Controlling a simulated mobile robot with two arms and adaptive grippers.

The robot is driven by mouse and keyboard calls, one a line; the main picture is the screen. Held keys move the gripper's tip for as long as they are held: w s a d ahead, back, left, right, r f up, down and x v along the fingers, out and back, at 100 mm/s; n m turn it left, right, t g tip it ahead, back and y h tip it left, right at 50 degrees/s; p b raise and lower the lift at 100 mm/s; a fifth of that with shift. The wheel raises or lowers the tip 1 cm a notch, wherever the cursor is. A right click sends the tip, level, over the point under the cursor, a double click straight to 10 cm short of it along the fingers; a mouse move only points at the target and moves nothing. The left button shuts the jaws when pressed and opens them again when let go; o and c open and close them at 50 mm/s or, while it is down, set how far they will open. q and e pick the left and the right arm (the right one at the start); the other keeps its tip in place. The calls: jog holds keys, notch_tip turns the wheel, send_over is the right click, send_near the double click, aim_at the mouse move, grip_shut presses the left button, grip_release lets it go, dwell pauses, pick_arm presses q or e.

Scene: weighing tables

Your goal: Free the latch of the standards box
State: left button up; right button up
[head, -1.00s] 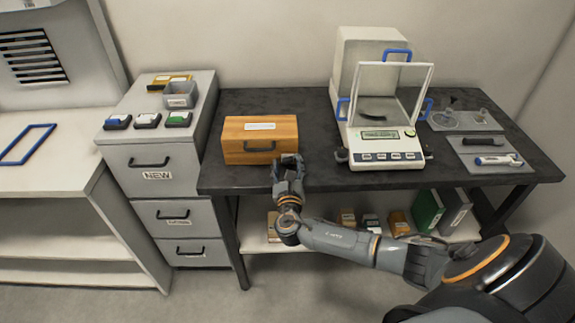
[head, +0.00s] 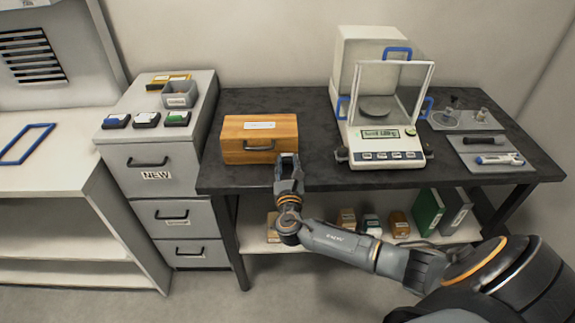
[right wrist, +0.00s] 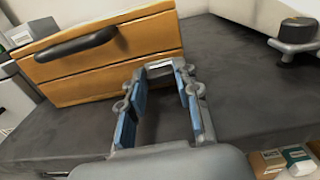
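The standards box (head: 235,140) is a wooden box with a white label on top and a dark handle on its front. It stands closed at the left end of the dark table. In the right wrist view the box (right wrist: 150,45) fills the upper left, with its dark handle (right wrist: 75,45) and a seam along its front. My right gripper (head: 287,160) is at the front right corner of the box. In the right wrist view my right gripper (right wrist: 160,105) has its blue-padded fingers apart with nothing between them. I cannot make out a latch. My left gripper is not in view.
A balance (head: 388,143) with a glass shield stands right of the box on the dark table (head: 320,180). Trays with small tools lie further right. A grey drawer cabinet (head: 130,182) stands left. Boxes and binders fill the shelf below.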

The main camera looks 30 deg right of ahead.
jog(key=o, duration=0.4)
jog(key=shift+o, duration=0.2)
jog(key=v, duration=1.2)
jog(key=s+d+f+m+g+y, duration=0.1)
jog(key=s+f+m+g, duration=0.1)
jog(key=f, duration=0.7)
jog(key=s+d+f+m+g+y, duration=0.1)
jog(key=s+f+m+g+y, duration=0.15)
jog(key=f, duration=0.65)
jog(key=s+f+m+g+y, duration=0.1)
jog(key=s+f+m+g, duration=0.15)
jog(key=s+f, duration=0.4)
jog(key=s+f+m+g+y, duration=0.15)
jog(key=s+f+m, duration=0.25)
jog(key=f, duration=0.6)
jog(key=s+a+f+m+g+y, duration=0.1)
jog(key=s+a+f+m+g, duration=0.1)
jog(key=s, duration=0.7)
jog(key=s+a+f+m+g+y, duration=0.1)
jog(key=s+a+f+m, duration=0.3)
jog(key=s+f+m, duration=0.3)
jog(key=s+a+f+m+g+y, duration=0.1)
jog(key=s+a+f+m+g, duration=0.1)
jog(key=s+f+m, duration=0.3)
jog(key=s+a+m, duration=0.1)
jog(key=s+m, duration=0.2)
jog(key=s, duration=0.3)
jog(key=shift+s+a+g+y, duration=0.2)
jog(key=shift+a+g+y, duration=0.05)
jog(key=shift+g+y, duration=0.1)
